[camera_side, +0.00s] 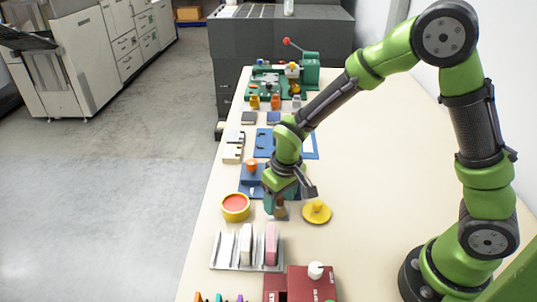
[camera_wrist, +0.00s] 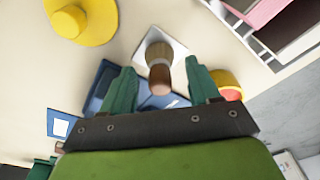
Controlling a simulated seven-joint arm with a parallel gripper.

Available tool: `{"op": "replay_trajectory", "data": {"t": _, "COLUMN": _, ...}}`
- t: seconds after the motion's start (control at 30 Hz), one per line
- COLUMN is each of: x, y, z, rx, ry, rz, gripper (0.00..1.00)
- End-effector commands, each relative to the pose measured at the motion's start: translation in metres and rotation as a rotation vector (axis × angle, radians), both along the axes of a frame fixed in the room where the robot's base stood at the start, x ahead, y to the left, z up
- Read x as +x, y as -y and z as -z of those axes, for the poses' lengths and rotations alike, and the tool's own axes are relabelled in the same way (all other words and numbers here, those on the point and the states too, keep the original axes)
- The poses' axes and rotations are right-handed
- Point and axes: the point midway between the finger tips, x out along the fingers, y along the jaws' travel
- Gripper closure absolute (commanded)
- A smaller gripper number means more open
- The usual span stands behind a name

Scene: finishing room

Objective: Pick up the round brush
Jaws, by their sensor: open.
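The round brush (camera_wrist: 159,66) stands upright on a small pale square plate (camera_wrist: 176,47) in the wrist view. Its brown handle end points up at the camera, with a lighter collar below. My gripper (camera_wrist: 161,82) is open, with one green finger on each side of the brush and a visible gap to both. In the side view my gripper (camera_side: 279,200) is low over the table and points down. The brush (camera_side: 281,211) shows there as a small brown shape at the fingers, partly hidden by them.
A yellow knobbed lid or dish (camera_side: 317,213) stands close right of my gripper. A yellow pot with a red top (camera_side: 235,208) stands left. A slotted rack (camera_side: 222,262) with a pink block is in front, and a blue tray (camera_side: 246,187) lies behind.

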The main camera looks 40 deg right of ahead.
Motion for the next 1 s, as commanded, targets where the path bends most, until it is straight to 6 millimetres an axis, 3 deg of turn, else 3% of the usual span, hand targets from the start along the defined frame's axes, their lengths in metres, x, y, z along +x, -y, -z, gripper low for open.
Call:
{"op": "replay_trajectory", "data": {"t": 0.3, "x": 0.0010, "y": -0.0002, "z": 0.0070, "rx": 0.001, "ry": 0.001, "rz": 0.001, "gripper": 0.39}}
{"op": "replay_trajectory", "data": {"t": 0.7, "x": 0.0010, "y": -0.0003, "z": 0.0066, "rx": 0.001, "ry": 0.001, "rz": 0.000, "gripper": 0.99}}
{"op": "replay_trajectory", "data": {"t": 1.0, "x": 0.0018, "y": -0.0005, "z": -0.0010, "rx": 0.002, "ry": 0.005, "rz": 0.000, "gripper": 0.99}}
